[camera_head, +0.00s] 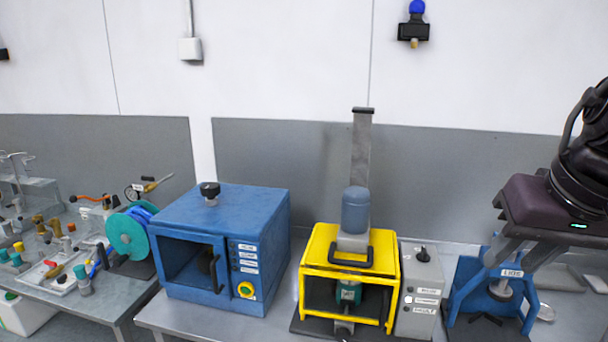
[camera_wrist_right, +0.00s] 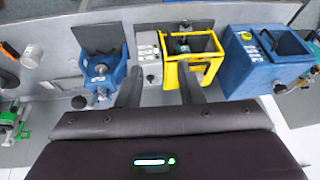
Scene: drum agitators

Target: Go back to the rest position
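My right gripper (camera_head: 508,262) hangs at the right of the head view, over the blue stand (camera_head: 465,306) with a white label. In the right wrist view its two fingers (camera_wrist_right: 158,92) are spread apart with nothing between them. The yellow-framed agitator (camera_head: 390,290) stands left of it, with a grey-blue motor (camera_head: 355,210) on top. A grey control box (camera_head: 420,290) stands beside the yellow frame. The gripper looks clear of these machines, though its exact height over the blue stand is hard to tell. My left gripper is not in view.
A blue box machine (camera_head: 225,235) with an open front stands left of the yellow frame. A side table (camera_head: 75,285) at the left holds a teal reel (camera_head: 127,237) and several small fittings. A grey panel and white wall (camera_head: 280,60) close off the back.

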